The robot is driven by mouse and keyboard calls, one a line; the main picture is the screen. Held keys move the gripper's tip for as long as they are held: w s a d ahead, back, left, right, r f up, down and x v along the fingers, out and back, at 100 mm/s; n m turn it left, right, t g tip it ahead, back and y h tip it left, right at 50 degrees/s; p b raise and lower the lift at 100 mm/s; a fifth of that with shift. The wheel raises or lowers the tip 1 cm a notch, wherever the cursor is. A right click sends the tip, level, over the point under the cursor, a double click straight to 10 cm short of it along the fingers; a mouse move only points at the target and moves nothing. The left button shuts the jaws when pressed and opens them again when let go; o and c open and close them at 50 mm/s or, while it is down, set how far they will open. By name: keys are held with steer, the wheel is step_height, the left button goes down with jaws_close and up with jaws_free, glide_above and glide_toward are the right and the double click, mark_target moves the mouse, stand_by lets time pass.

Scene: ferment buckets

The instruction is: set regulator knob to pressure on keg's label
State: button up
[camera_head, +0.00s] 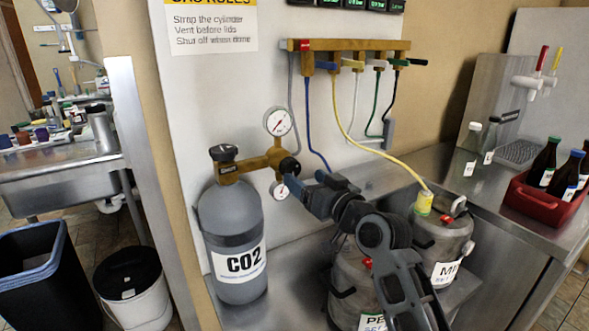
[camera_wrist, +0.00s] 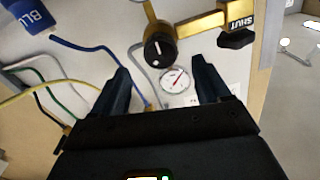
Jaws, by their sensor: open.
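The regulator is a brass body (camera_head: 258,161) on top of the grey CO2 cylinder (camera_head: 243,232). Its black knob (camera_head: 289,167) faces my gripper and shows a white pointer mark in the wrist view (camera_wrist: 160,50). A white gauge (camera_head: 279,122) sits above the knob, and another (camera_head: 280,190) below it shows a red needle in the wrist view (camera_wrist: 175,80). My gripper (camera_wrist: 160,72) is open and empty, its fingers spread just short of the knob and not touching it. Two steel kegs (camera_head: 445,238) (camera_head: 350,270) carry labels (camera_head: 446,272) (camera_head: 372,322), partly hidden by my arm.
A manifold (camera_head: 345,45) with coloured hoses hangs on the wall. A yellow hose (camera_head: 385,160) runs to the right keg. A black valve handle marked SHUT (camera_wrist: 237,38) is beside the regulator. A red crate of bottles (camera_head: 545,197) stands on the right counter.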

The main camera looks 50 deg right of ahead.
mark_target(294, 170)
steer(key=p+x, duration=0.1)
steer(key=x, duration=0.4)
steer(key=shift+w+d, duration=0.1)
steer(key=shift+w, duration=0.3)
steer(key=c, duration=1)
